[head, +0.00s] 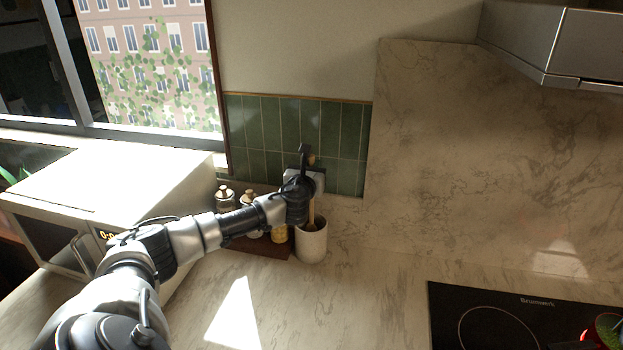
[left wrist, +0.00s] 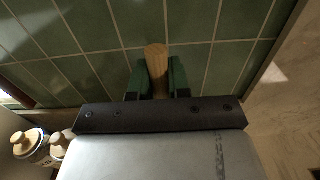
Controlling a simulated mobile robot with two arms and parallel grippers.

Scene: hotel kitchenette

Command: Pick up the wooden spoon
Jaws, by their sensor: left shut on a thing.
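The wooden spoon (head: 311,210) stands upright in a white crock (head: 311,241) on the counter, by the green tiled wall. My left gripper (head: 308,165) is shut on its upper part, above the crock's rim. In the left wrist view, the end of the wooden spoon (left wrist: 156,62) shows between the two dark fingers of my left gripper (left wrist: 157,80). The lower end of the spoon is hidden inside the crock. My right gripper is not in view.
Several jars (head: 225,198) with wooden lids stand on a dark tray left of the crock. A microwave (head: 120,185) stands further left. A black cooktop (head: 500,320) is at the lower right, with a red thing at its edge. The counter between is clear.

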